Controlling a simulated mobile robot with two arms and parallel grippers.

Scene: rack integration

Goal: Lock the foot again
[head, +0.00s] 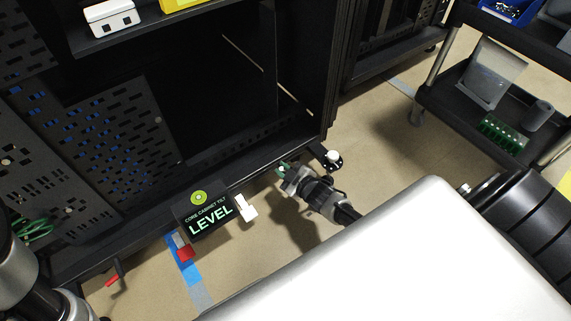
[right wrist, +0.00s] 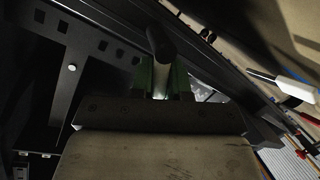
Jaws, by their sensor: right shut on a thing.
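The black cabinet (head: 290,150) stands on the floor, with its bottom edge running across the head view. My right gripper (head: 284,170) is low at its front right corner. In the right wrist view, the green fingers of this gripper (right wrist: 161,80) are shut on a dark round-ended bar (right wrist: 160,42). I cannot tell if this bar belongs to a foot. A white knob on a dark base (head: 333,158) is on the floor just right of the gripper. A white tab (head: 246,207) and a red tab (head: 185,253) are along the cabinet's front bottom. My left gripper is not in view.
A display (head: 208,217) at the cabinet front reads "CORE CABINET TILT LEVEL". A red-tipped lever (head: 112,281) sticks out further left. A black cart (head: 450,110) stands at the right. Bare floor (head: 385,140) lies between cabinet and cart.

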